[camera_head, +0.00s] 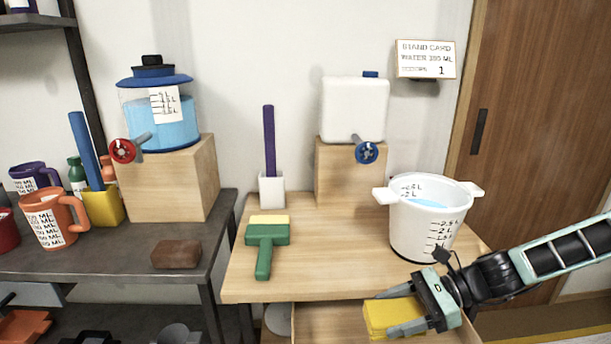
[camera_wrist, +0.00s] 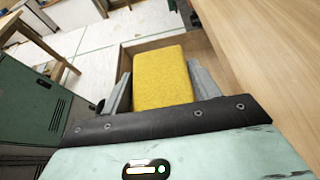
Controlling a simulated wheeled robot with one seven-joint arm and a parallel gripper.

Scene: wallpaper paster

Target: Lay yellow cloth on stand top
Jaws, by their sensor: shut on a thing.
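The yellow cloth (camera_head: 391,316) is a thick folded block, held in front of the wooden stand's front edge, over an open drawer-like space. My gripper (camera_head: 392,311) is shut on the yellow cloth. In the wrist view the cloth (camera_wrist: 161,78) sits between the two grey fingers. The wooden stand top (camera_head: 330,250) lies behind and above the cloth, and its edge also shows at the right in the wrist view (camera_wrist: 270,40). The cloth is apart from the stand top.
On the stand top are a white bucket (camera_head: 428,238) with water, a green brush (camera_head: 266,240), a white holder (camera_head: 271,190) with a purple rod, and a wooden block (camera_head: 340,172) under a white tank (camera_head: 354,110). The middle front of the top is clear. A dark table (camera_head: 110,263) stands left.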

